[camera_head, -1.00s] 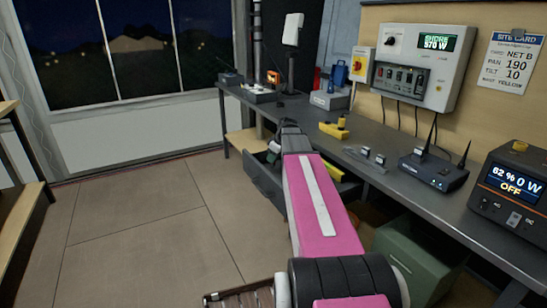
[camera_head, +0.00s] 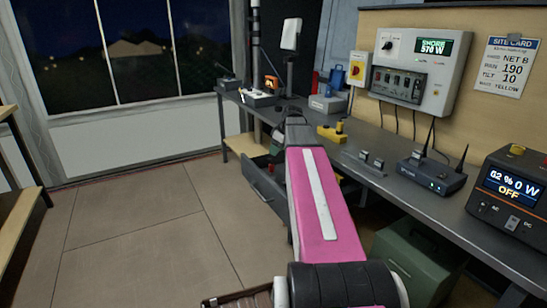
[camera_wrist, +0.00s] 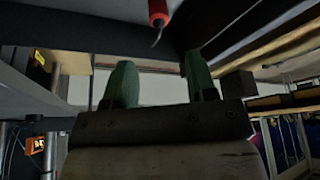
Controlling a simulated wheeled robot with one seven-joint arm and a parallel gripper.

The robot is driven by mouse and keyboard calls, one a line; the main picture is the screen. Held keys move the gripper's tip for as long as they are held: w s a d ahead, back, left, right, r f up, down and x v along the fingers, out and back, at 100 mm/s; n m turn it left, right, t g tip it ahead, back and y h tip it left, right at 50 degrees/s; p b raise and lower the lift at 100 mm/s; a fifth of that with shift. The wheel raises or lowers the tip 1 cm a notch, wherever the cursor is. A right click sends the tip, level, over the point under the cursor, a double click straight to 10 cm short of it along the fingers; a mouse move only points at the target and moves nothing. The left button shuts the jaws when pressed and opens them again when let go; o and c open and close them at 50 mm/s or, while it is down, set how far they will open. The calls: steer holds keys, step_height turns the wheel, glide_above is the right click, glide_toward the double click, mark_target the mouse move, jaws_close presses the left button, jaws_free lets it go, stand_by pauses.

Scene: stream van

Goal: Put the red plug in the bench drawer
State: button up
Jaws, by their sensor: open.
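A red cylindrical piece (camera_wrist: 158,12), which looks like the red plug, shows at the top of the wrist view with a short thin grey tail. It is beyond my fingertips and apart from them; its upper part is cut off. My gripper (camera_wrist: 162,82) is open, with two green fingers and nothing between them. In the head view my pink arm mostly hides the gripper. The bench drawer (camera_head: 266,192) is pulled out under the bench, left of my arm. A small red spot shows by its far end, too small to tell what it is.
The bench (camera_head: 400,180) carries a yellow tool (camera_head: 332,133), a router (camera_head: 432,176) and a power station (camera_head: 510,198). A green bin (camera_head: 415,255) stands below it at the right. The floor left of the drawer is clear.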

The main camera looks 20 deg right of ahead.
steer(key=shift+v, duration=2.75)
